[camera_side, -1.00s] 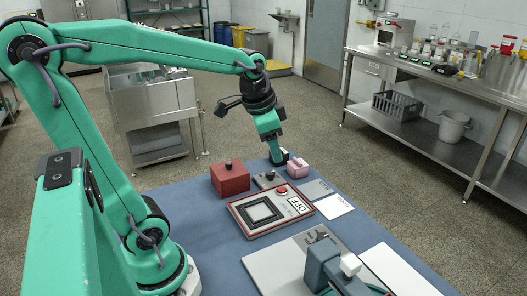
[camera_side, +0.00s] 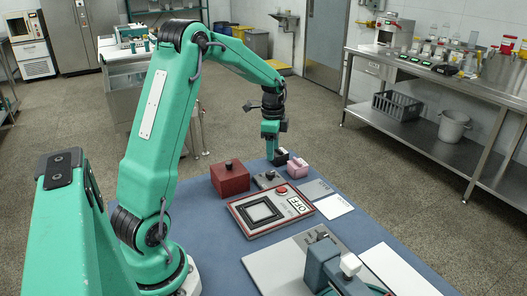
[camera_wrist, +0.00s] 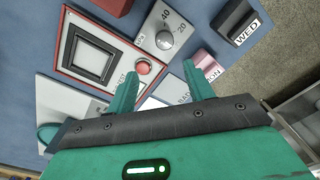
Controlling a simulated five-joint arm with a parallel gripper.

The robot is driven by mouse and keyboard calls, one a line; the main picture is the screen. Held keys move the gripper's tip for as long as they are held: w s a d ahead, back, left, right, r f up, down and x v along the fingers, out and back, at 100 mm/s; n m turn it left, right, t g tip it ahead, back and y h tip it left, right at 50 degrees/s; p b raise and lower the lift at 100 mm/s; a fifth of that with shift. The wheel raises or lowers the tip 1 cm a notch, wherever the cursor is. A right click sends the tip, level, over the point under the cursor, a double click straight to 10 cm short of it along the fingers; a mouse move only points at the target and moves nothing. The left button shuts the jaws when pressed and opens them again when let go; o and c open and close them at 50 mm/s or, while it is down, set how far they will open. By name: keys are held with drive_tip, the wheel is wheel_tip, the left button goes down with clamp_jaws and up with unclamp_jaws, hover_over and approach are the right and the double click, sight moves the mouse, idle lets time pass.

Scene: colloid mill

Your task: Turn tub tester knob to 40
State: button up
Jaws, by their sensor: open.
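The tester knob (camera_wrist: 163,40) is a round metal dial on a small grey plate, marked 40 and 20, in the wrist view. In the side view the small grey box with the knob (camera_side: 269,177) stands between the red box and the pink box. I cannot make out clearly which mark the knob points at. My gripper (camera_wrist: 160,67) is open and empty, its two green fingers apart, with the knob beyond the tips in the wrist view. In the side view my gripper (camera_side: 271,153) points down above and behind the knob, close to a black box (camera_side: 281,157).
A red box (camera_side: 230,179) with a black knob stands left of the grey box. A pink box (camera_side: 298,168) is to its right. The black box shows a WED label (camera_wrist: 247,33). A panel (camera_side: 271,211) with a red button (camera_wrist: 142,67) and an OFF sign lies in front.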

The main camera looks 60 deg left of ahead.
sight(270, 172)
drive_tip(key=shift+w+a+f, duration=0.1)
drive_tip(key=shift+a+f, duration=0.8)
drive_tip(key=shift+f, duration=0.05)
drive_tip(key=shift+f, duration=0.1)
drive_tip(key=shift+f, duration=3.8)
drive_tip(key=c, duration=1)
drive_tip(key=shift+o, duration=0.2)
